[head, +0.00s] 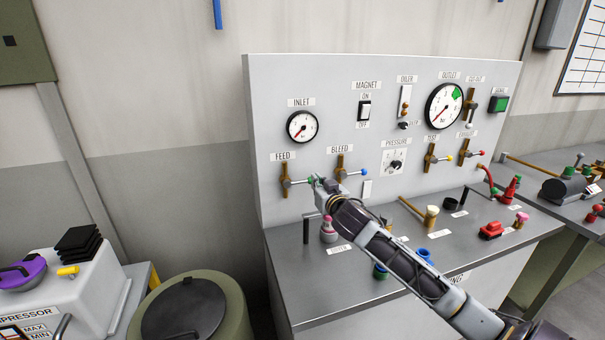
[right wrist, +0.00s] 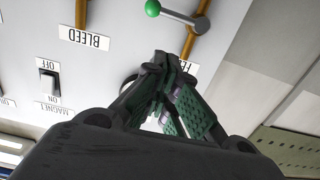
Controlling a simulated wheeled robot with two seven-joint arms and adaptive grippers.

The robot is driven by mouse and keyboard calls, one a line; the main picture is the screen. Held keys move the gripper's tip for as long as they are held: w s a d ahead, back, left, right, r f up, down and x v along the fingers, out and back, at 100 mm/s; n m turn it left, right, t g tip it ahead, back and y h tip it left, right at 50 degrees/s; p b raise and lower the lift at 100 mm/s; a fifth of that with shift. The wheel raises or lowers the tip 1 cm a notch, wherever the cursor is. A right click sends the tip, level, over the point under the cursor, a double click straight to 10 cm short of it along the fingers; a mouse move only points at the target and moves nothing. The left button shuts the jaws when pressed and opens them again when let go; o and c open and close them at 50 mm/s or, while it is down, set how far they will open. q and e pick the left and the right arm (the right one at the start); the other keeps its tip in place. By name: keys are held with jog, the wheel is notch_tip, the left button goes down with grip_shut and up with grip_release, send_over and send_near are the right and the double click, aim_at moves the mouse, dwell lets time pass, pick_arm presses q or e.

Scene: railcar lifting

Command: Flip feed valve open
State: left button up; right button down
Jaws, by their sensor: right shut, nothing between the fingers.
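The feed valve (head: 285,181) is a brass fitting on a vertical brass pipe, under the FEED label (head: 283,156) on the grey panel. Its silver lever lies across the pipe, pointing right. The lever's green ball knob (right wrist: 152,8) shows at the top of the right wrist view, joined to the valve (right wrist: 202,22). My right gripper (head: 316,181) is shut and empty, in front of the panel close to the lever's knob end. In the right wrist view its fingertips (right wrist: 165,62) are apart from the knob and partly cover the FEED label. My left gripper is out of view.
The bleed valve (head: 341,174) with its blue knob stands just right of my gripper. The inlet gauge (head: 302,126) is above. A pink-topped item (head: 328,229) and a dark post (head: 306,231) stand on the bench below. A drum (head: 190,310) is at lower left.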

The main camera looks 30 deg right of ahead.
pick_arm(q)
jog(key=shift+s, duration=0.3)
pick_arm(e)
jog(key=shift+w+d+r, duration=0.2)
jog(key=shift+w+r, duration=0.2)
jog(key=shift+r, duration=0.2)
jog(key=shift+w, duration=0.1)
jog(key=p, duration=0.2)
send_over(299, 182)
jog(key=s+d, duration=0.1)
jog(key=s, duration=0.2)
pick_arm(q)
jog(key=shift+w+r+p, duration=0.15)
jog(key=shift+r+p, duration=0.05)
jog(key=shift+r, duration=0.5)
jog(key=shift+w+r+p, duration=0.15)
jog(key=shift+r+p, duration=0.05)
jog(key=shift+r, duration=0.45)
pick_arm(e)
jog(key=shift+w+d+f, duration=0.1)
jog(key=shift+w+f, duration=0.05)
jog(key=shift+f, duration=1)
jog(key=shift+w+d+f, duration=0.1)
jog(key=shift+f, duration=1)
